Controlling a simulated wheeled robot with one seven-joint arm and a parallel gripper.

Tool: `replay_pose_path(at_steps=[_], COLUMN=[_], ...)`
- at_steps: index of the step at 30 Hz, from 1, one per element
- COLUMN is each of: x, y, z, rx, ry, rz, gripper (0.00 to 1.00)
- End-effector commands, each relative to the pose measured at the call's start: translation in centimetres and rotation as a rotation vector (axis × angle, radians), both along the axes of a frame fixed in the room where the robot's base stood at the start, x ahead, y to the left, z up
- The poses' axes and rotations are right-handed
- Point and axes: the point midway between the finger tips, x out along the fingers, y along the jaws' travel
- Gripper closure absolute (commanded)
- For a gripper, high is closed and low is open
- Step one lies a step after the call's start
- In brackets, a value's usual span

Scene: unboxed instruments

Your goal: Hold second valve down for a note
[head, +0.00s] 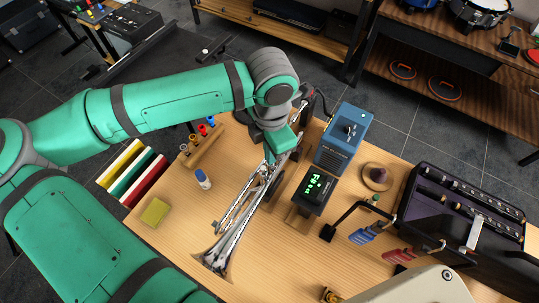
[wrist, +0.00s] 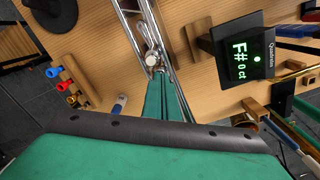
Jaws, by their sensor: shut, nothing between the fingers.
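A silver trumpet (head: 228,236) lies along the wooden table, its bell toward the front in the head view. Its tubing and a round valve top (wrist: 151,58) show in the wrist view. My gripper (head: 270,156) is over the trumpet's valve section, pointing down. In the wrist view the green fingers of my gripper (wrist: 158,74) are together, with their tips at the valve top. The fingers hide part of the valves, so I cannot tell which valve they touch or how far it is pressed. A black tuner (head: 315,189) beside the trumpet reads "F# 0 ct" in green.
A blue box (head: 343,137) stands behind the tuner. A wooden rack with coloured mouthpieces (head: 203,146), a small white bottle (head: 203,180) and a yellow cloth (head: 154,212) lie left of the trumpet. An open dark case (head: 463,215) is at the right. The front left tabletop is mostly clear.

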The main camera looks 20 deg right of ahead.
Motion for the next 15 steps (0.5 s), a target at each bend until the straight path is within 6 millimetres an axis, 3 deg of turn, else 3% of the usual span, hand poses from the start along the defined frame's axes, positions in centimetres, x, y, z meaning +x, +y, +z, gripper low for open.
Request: replay_pose_path(at_steps=[7, 15], x=[0.0, 0.1], y=[0.0, 0.0], z=[0.2, 2.4], rx=[0.0, 0.001], ry=[0.0, -0.002], rz=[0.0, 0.001], gripper=[1.0, 1.0])
